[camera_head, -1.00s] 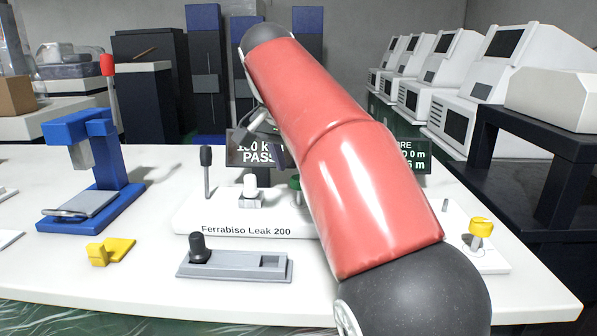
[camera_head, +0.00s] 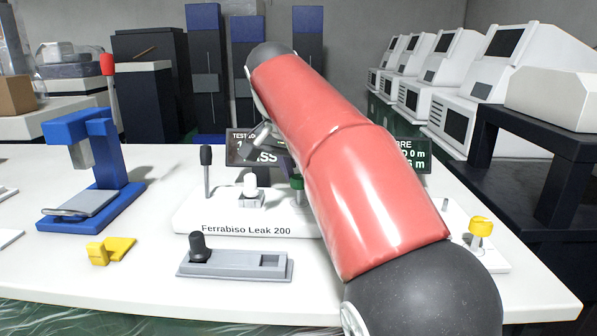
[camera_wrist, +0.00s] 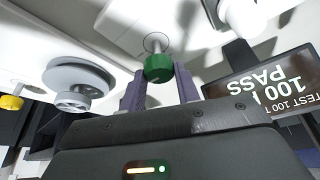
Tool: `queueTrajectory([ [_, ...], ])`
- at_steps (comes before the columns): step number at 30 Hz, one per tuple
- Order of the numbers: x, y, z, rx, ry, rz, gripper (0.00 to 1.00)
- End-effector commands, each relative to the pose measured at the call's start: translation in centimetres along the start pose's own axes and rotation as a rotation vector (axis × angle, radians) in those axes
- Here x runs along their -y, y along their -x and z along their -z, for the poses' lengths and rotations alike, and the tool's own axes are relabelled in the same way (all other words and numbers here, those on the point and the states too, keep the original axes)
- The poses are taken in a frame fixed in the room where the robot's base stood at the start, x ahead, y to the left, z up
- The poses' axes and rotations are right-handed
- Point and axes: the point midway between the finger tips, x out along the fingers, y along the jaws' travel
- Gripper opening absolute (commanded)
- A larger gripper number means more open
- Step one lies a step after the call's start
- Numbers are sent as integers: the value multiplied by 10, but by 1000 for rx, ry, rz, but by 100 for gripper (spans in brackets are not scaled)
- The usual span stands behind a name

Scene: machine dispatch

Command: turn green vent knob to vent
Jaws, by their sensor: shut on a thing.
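The green vent knob (camera_head: 297,184) stands at the right part of the white Ferrabiso Leak 200 base (camera_head: 190,221), partly hidden by my arm in the head view. In the wrist view the green knob (camera_wrist: 158,68) sits between the two purple fingers of my gripper (camera_wrist: 161,84), which is shut on it. Most of my gripper is hidden behind the arm in the head view. Which marking the knob points to cannot be read. A dark display (camera_wrist: 268,88) beside the gripper shows PASS.
On the same base are a black lever (camera_head: 207,170) and a white knob (camera_head: 250,186). A grey slider block (camera_head: 235,264) lies in front. A yellow knob (camera_head: 480,227) stands at right, a blue press (camera_head: 100,165) at left. A grey round knob (camera_wrist: 78,82) shows in the wrist view.

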Motion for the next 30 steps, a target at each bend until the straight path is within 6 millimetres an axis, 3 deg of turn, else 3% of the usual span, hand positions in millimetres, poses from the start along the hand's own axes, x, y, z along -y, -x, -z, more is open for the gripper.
queueTrajectory([
  [11, -1, 0, 0, 2, 113, 49, 9],
  [30, -3, -1, 2, 1, 648, 271, 9],
])
